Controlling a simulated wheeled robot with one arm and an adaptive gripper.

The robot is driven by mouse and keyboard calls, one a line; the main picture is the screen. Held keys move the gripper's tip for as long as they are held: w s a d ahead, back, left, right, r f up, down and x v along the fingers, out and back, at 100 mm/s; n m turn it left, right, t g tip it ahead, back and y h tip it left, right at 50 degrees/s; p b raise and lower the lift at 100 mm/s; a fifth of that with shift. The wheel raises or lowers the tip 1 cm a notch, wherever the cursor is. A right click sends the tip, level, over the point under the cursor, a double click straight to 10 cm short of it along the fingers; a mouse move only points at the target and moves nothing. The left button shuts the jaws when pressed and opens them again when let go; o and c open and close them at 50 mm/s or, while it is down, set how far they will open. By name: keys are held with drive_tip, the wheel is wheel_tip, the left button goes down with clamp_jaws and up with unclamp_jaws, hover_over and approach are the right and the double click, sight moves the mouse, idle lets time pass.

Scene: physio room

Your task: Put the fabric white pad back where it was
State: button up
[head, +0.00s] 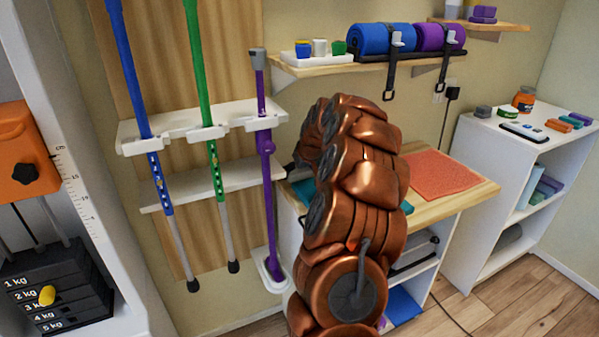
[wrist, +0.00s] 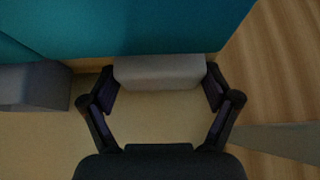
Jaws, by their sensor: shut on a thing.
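In the wrist view my gripper (wrist: 160,88) is shut on a pale, greyish-white block, the white pad (wrist: 160,72), held between its two dark fingers. The pad's far edge meets a teal surface in the picture; I cannot tell whether they touch. Its fabric texture is too dim to make out. In the head view my copper arm hides the pad and most of the gripper, over the left part of the wooden-topped bench (head: 455,193).
A teal item (head: 305,191) lies on the bench's left part, and an orange towel (head: 440,172) on its right. A rack with blue, green and purple sticks (head: 265,150) stands left of my arm. A grey block (wrist: 35,88) shows at left in the wrist view.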

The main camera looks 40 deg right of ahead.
drive_tip(key=shift+f, duration=0.2)
drive_tip(key=o, duration=0.9)
drive_tip(key=shift+c, duration=0.2)
drive_tip(key=shift+r, duration=0.25)
drive_tip(key=v, duration=1.2)
drive_tip(key=shift+f, duration=0.1)
